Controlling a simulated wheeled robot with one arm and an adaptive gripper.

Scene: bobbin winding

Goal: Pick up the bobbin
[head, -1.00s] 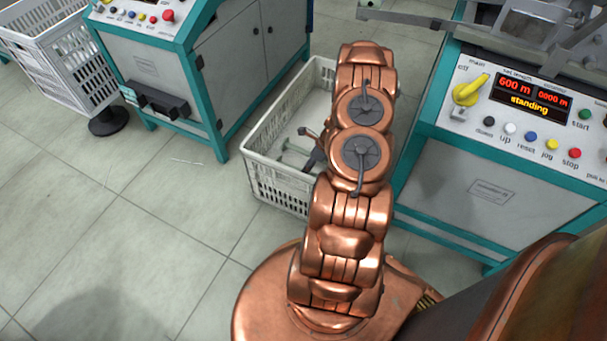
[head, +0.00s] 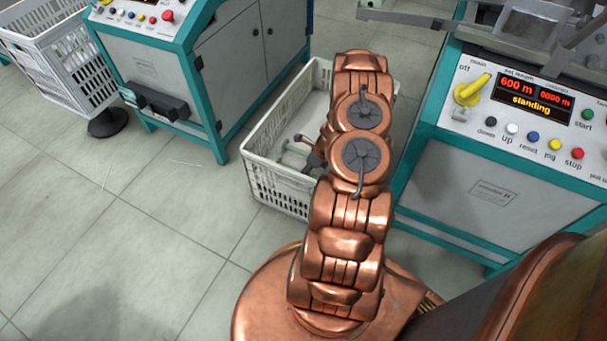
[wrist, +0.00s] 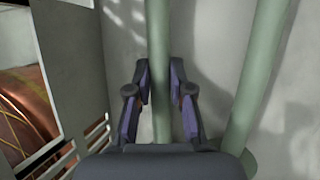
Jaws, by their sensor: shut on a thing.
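A pale green bobbin (wrist: 161,40) shows as a slim rod in the wrist view, running up the picture between my gripper's fingers. My gripper (wrist: 161,72) is shut on it, with one dark finger on each side. A second pale green bobbin (wrist: 256,75) lies to the right, apart from the fingers, with a round flange at its lower end. In the head view my gripper (head: 314,157) is inside the white crate (head: 277,188), mostly hidden by my copper arm. The lower end of the held bobbin is hidden by the gripper body.
The crate's slotted wall (wrist: 75,70) is close on the left in the wrist view. Teal-framed machines stand at the left (head: 160,75) and right (head: 500,190) of the crate. Another white crate (head: 50,55) stands at the far left. The floor at the left front is clear.

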